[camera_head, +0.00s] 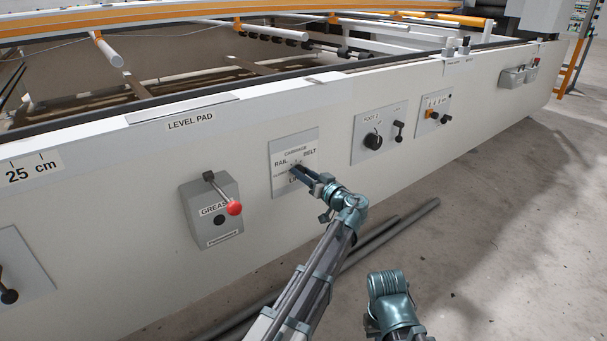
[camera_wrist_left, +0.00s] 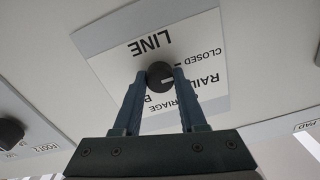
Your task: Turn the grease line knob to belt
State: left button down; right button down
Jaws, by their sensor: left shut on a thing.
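The line selector plate (camera_head: 283,185) is a grey panel on the machine's long white side, lettered CARRIAGE, RAIL, BELT, CLOSED and LINE; some words are partly covered. Its round dark knob (camera_wrist_left: 160,75) shows in the left wrist view, where the lettering appears upside down. The knob's white mark points to the side where CLOSED and RAIL are printed. My left gripper (camera_head: 297,168) reaches the plate, shut on the knob, with one finger on each side of it (camera_wrist_left: 160,80). The left finger covers most of BELT there. My right arm shows at bottom right, but its fingers do not.
Dark pipes (camera_head: 390,232) lie on the floor below. The floor to the right is clear.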

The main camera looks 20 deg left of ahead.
dwell(0.3)
pick_arm(q)
jog(key=m, duration=0.6)
jog(key=shift+m, duration=0.4)
jog(key=m, duration=2)
jog(key=shift+d, duration=0.1)
jog(key=shift+c, duration=2.3)
grip_release()
